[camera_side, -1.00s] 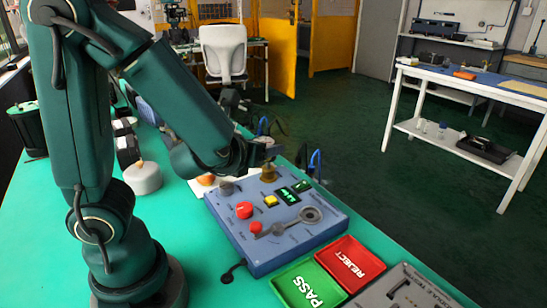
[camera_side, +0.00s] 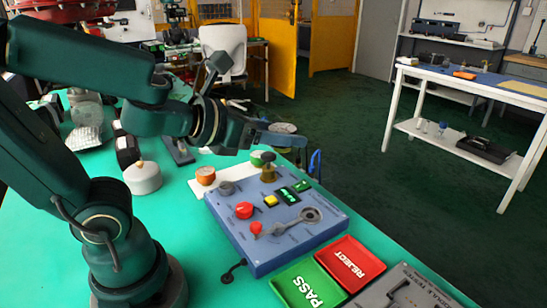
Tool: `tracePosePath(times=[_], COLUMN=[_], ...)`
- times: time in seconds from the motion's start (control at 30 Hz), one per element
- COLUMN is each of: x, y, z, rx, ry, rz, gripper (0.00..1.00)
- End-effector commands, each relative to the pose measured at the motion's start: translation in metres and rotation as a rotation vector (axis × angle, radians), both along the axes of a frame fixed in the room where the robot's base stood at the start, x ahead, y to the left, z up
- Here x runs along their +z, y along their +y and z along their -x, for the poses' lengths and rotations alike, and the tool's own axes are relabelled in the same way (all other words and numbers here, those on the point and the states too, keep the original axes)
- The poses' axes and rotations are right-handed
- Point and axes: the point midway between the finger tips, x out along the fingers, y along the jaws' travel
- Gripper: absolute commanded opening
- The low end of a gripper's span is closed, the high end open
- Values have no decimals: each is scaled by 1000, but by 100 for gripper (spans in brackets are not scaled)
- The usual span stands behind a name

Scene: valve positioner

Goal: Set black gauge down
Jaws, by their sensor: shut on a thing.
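My gripper (camera_side: 292,138) reaches to the right from the wrist and is raised over the far end of the blue test box (camera_side: 232,232). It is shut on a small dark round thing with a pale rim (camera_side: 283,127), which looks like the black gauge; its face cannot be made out. The brass fitting (camera_side: 268,170) on the box stands bare below it, apart from the gripper. An orange gauge (camera_side: 205,175) and a green gauge (camera_side: 258,158) sit on a white mat (camera_side: 224,176) behind the box.
The box carries a red knob (camera_side: 244,210), a yellow button (camera_side: 270,201) and a lever (camera_side: 290,222). A green PASS tray (camera_side: 306,288) and a red REJECT tray (camera_side: 350,262) lie at its front right. A white round weight (camera_side: 142,177) stands left of the mat.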

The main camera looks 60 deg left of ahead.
Motion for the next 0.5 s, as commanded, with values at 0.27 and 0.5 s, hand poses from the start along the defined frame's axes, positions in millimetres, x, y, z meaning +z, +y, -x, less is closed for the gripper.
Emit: tracePosePath(times=[0.27,0.5], x=[-2,2], y=[-5,7], z=[0,-1], rx=[-29,102], ry=[0,0], rz=[1,2], gripper=[0,0])
